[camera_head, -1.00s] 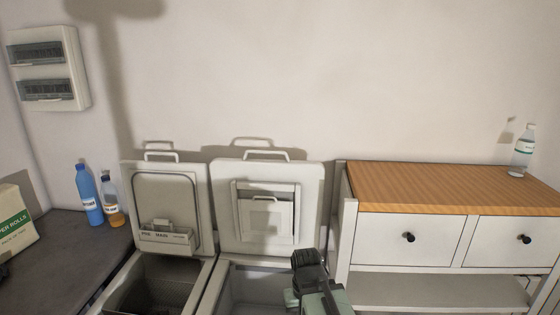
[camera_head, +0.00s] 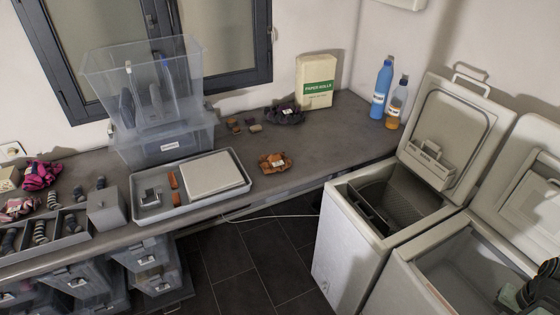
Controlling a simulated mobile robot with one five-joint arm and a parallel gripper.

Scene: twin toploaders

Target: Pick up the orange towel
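A crumpled orange towel (camera_head: 275,163) with a pale patch lies on the dark grey counter (camera_head: 325,145), near its front edge and right of a grey tray. My gripper (camera_head: 530,290) is at the lower right edge of the head view, over the right open toploader and far from the towel. It is partly cut off and its fingertips cannot be made out.
The grey tray (camera_head: 137,205) holds a flat pale box. Clear bins (camera_head: 165,150) stand behind it. A dark crumpled cloth (camera_head: 284,116), a paper rolls box (camera_head: 316,82) and a blue bottle (camera_head: 381,90) stand farther back. The left toploader (camera_head: 340,255) is open. Dark floor (camera_head: 255,265) is free in front.

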